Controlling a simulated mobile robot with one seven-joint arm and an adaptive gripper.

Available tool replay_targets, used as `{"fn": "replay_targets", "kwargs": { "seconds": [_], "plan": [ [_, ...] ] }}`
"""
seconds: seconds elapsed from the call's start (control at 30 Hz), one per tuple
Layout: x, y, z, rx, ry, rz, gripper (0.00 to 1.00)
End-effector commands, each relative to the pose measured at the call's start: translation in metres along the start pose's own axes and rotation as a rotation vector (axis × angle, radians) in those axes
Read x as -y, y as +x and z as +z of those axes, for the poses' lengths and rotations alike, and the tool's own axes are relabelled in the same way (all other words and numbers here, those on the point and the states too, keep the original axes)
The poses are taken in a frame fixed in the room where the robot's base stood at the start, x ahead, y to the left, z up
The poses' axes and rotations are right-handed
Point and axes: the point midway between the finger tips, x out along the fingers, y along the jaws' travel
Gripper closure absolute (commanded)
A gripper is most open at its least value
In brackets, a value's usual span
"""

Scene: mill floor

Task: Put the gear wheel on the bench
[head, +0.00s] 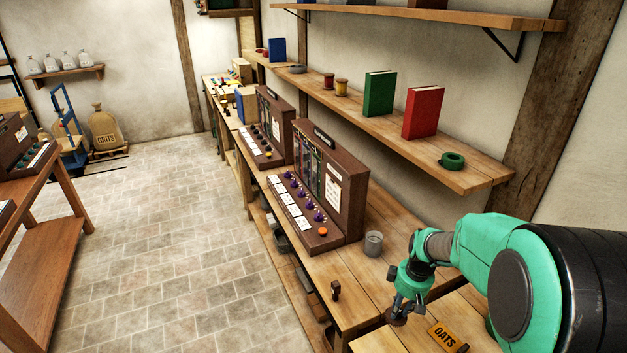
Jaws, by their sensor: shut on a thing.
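My gripper (403,303) is at the lower right, pointing down at the end of my green arm. It is shut on a small dark brown round thing, which looks like the gear wheel (397,319). The fingers partly cover the wheel, and its teeth are too small to make out. The wheel is over or close to the near wooden surface by the OATS sign; I cannot tell if it touches. The long wooden bench (375,268) runs away along the right wall, beyond and left of my gripper.
On the bench stand a grey cup (373,244), a small dark brown peg-like piece (336,290) and two control consoles (318,185). An OATS sign (447,338) lies right of my gripper. A wall shelf (470,172) with books hangs above. Bare bench top shows around the cup.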

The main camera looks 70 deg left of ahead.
Motion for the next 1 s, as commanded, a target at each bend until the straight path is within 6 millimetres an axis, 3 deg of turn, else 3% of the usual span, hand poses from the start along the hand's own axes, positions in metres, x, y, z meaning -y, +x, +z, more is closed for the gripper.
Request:
{"fn": "replay_targets", "kwargs": {
  "seconds": [0.67,1.0],
  "plan": [
    [-0.001,0.008,0.0,-0.001,-0.001,0.001,1.0],
    [-0.024,0.013,-0.017,-0.001,-0.001,0.001,1.0]
  ]
}}
